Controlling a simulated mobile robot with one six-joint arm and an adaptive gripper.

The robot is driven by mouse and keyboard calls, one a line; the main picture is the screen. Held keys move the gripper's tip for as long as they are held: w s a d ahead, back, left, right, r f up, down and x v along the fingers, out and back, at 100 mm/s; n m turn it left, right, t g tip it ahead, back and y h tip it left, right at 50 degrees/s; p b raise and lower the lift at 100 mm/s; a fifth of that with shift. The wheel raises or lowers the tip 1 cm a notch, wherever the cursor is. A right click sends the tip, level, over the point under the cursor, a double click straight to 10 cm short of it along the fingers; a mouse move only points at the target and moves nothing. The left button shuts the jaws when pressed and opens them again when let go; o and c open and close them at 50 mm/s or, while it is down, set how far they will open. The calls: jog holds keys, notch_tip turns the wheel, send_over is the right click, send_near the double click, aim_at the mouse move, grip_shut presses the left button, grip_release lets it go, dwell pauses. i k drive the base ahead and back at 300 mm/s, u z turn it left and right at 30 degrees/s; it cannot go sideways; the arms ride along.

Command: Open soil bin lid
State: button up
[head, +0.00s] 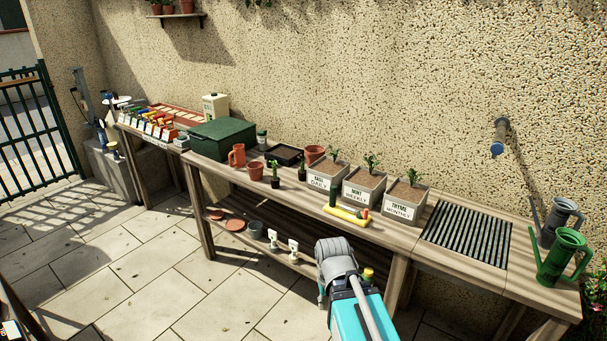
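A dark green box with a flat lid (222,134) stands on the left part of the wooden bench, and I take it to be the soil bin. Its lid looks shut. No label on it can be read from here. Part of my own arm, teal and grey, rises from the bottom middle in front of the bench, well to the right of the bin and apart from it. My gripper's fingers do not show.
On the wooden bench (401,238), a terracotta pot (237,155) stands close to the bin's front right. Labelled planters (363,190), a slatted grate (467,236) and a green watering can (562,258) are further right. The paved floor (160,300) at front left is clear.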

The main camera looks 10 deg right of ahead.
aim_at(218, 130)
jog(key=u, duration=0.6)
jog(key=i, duration=1.55)
jog(key=z, duration=0.15)
